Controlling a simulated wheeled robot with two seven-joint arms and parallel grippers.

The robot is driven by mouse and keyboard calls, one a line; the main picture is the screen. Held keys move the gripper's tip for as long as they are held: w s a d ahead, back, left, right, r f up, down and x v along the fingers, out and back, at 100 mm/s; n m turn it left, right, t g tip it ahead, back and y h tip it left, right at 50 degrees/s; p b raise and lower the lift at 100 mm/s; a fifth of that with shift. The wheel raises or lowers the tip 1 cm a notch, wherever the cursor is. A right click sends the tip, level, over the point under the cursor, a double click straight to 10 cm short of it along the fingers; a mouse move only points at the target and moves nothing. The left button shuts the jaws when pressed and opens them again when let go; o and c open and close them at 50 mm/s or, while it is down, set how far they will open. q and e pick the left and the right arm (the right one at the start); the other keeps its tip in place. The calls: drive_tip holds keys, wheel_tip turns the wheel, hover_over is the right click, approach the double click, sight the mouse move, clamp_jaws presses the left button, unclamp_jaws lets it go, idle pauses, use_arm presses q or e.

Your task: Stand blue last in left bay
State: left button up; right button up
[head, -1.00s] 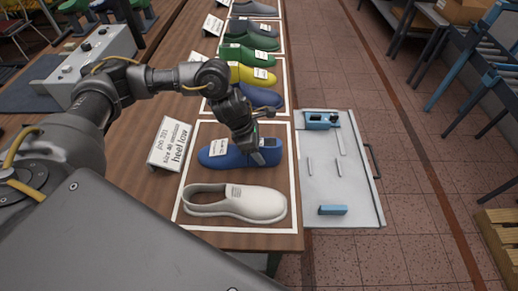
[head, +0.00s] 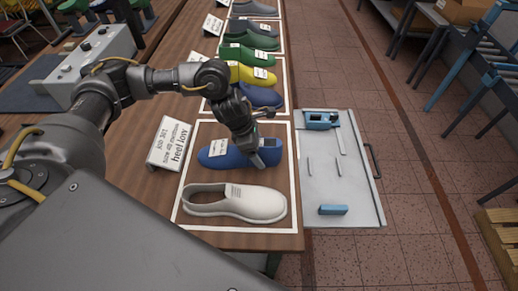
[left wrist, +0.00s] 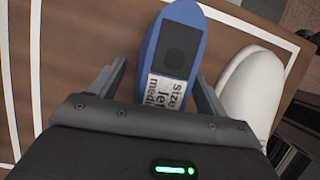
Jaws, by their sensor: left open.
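The blue last (head: 233,158) lies on the brown table inside the nearest white-outlined bay (head: 294,200), behind a white shoe (head: 235,203). It carries a white label. My left gripper (head: 258,158) is over its right end. In the left wrist view, the open fingers (left wrist: 157,88) stand on either side of the blue last (left wrist: 178,45), with its printed label between them. The gripper body hides the last's lower part there. Whether the fingers touch it I cannot tell. My right gripper is not in view.
More shoes, blue (head: 262,96), yellow (head: 262,76) and green, lie in outlined bays farther back. A grey tray (head: 345,190) with blue parts and small bars sits right of the table. A control box (head: 85,65) stands back left.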

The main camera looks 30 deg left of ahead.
use_arm(q)
drive_tip(key=b+v, duration=0.2)
drive_tip(key=v, duration=0.9)
